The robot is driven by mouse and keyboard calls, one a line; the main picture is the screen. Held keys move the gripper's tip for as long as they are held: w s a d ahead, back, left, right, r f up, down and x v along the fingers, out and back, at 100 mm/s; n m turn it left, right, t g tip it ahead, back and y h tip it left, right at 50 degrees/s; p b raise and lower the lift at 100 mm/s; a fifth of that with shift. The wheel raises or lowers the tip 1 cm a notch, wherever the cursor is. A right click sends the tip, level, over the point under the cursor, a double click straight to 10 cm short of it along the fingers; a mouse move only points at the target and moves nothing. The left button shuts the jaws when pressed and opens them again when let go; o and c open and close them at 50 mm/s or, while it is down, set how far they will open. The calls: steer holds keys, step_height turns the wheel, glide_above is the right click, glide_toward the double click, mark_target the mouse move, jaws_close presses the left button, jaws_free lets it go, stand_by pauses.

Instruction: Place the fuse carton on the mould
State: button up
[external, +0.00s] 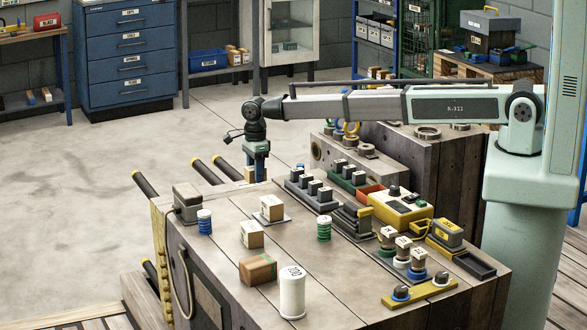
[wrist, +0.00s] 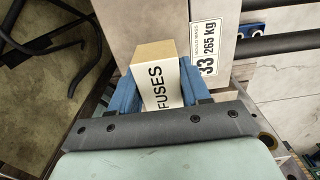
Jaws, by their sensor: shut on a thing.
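The fuse carton (wrist: 158,84) is a small tan box with a white side lettered FUSES. In the wrist view it sits between the two blue fingers of my gripper, which is shut on it. In the external view my gripper (external: 259,172) points down at the far edge of the large block, with part of the carton (external: 249,174) showing beside it. That block, seemingly the mould (external: 345,272), has a broad top crowded with goods. In the wrist view a grey-brown face (wrist: 222,28) with a mass label lies close beyond the carton. Any contact there is unclear.
On the block's top stand a white cylinder (external: 292,291), a brown carton (external: 258,269), small cream boxes (external: 251,235), spools (external: 205,222) and a yellow case (external: 400,211). A second block (external: 405,157) stands behind.

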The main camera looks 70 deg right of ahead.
steer(key=shift+f, duration=1.85)
steer(key=shift+f, duration=0.15)
steer(key=o, duration=1.1)
step_height(320, 180, up, 12)
steer(key=shift+r, duration=0.15)
